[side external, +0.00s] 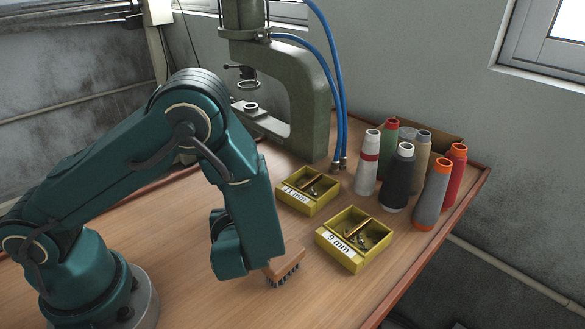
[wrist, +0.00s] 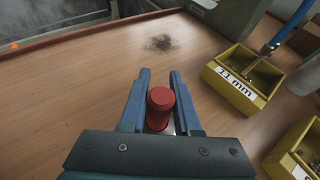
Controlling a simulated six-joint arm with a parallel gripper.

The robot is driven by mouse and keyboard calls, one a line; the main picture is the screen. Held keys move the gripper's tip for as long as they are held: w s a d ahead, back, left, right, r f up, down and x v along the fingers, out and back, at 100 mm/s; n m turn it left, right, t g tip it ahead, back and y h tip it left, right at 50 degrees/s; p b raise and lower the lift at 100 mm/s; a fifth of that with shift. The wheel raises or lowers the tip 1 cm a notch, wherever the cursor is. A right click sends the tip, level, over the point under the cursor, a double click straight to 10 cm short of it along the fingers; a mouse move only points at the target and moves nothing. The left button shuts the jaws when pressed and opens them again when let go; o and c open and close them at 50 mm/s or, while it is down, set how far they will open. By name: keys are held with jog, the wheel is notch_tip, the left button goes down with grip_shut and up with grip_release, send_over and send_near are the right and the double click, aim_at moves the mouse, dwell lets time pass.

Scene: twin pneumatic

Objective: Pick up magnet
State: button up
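A red cylindrical thing with a rounded knob top (wrist: 160,100), which looks like the magnet, shows in the wrist view between the two blue fingers. My gripper (wrist: 160,72) has its fingers apart, one on each side of the red thing. Whether either finger touches it is hard to see. The lower part of the red thing is largely hidden by the fingers and the gripper body. In the side external view my wrist hides both the fingers and the red thing.
A dark patch of small bits (wrist: 162,42) lies on the wooden bench (side external: 165,225). A brown bristled block (side external: 284,267) is beside my wrist. Yellow boxes, 11 mm (side external: 292,196) and 9 mm (side external: 336,247), stand right, near several thread spools (side external: 398,175). A green press (side external: 307,92) stands behind.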

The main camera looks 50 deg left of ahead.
grip_shut()
jog(key=shift+r, duration=0.1)
